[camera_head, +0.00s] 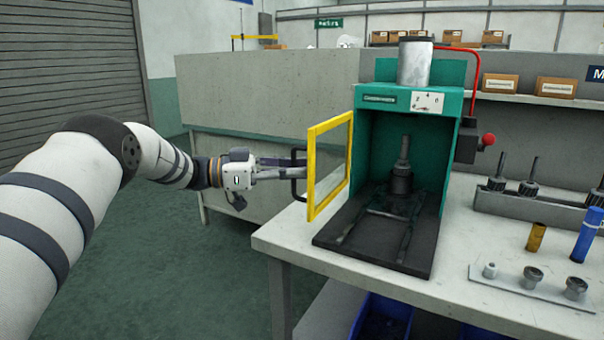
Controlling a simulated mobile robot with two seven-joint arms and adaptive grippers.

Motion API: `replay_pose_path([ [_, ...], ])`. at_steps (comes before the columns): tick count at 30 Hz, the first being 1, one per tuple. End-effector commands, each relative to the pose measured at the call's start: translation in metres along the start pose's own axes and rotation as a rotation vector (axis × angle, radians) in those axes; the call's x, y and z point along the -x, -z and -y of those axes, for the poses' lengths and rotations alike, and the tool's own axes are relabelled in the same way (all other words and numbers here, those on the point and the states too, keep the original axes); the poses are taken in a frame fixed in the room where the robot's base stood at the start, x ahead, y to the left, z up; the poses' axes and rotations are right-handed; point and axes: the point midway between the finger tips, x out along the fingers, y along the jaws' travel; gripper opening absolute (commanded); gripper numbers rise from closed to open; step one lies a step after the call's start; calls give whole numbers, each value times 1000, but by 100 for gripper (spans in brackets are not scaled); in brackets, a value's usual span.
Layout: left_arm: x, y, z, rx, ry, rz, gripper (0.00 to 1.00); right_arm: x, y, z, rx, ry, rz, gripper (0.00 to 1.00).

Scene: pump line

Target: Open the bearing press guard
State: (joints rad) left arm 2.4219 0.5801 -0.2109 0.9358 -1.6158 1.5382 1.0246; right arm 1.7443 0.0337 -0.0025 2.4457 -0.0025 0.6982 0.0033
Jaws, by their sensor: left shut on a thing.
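The bearing press (462,110) is a green cabinet with a grey cylinder on top and a dark base, standing on the table. Its guard (317,168) is a clear panel in a yellow frame. It stands swung out to the left of the press, so the front is uncovered and the dark ram and fixture (401,180) show inside. A black handle (293,187) sits on the guard's outer side. My left gripper (288,168) reaches in from the left and is shut on the handle. My right gripper is not in view.
The table (290,240) also holds a rack of dark shafts (530,208), a blue cylinder (587,235), a brass cylinder (536,237) and a plate with small metal parts (560,300) at right. A grey partition (260,90) stands behind. The floor at left is clear.

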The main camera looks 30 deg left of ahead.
Motion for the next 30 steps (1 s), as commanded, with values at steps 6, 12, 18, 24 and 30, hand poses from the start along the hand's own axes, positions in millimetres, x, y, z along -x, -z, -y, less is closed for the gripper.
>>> replay_pose_path([
  [6, 3, 0, 2, 3, -1, 0, 0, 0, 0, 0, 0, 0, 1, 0],
  [12, 3, 0, 3, 3, 0, -1, 0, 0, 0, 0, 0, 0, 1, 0],
  [18, 3, 0, 3, 3, 0, -1, 0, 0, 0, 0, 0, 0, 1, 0],
  [24, 3, 0, 3, 1, 0, -1, 17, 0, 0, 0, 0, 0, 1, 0],
  [30, 6, 0, 3, 1, 1, -1, 17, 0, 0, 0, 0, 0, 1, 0],
])
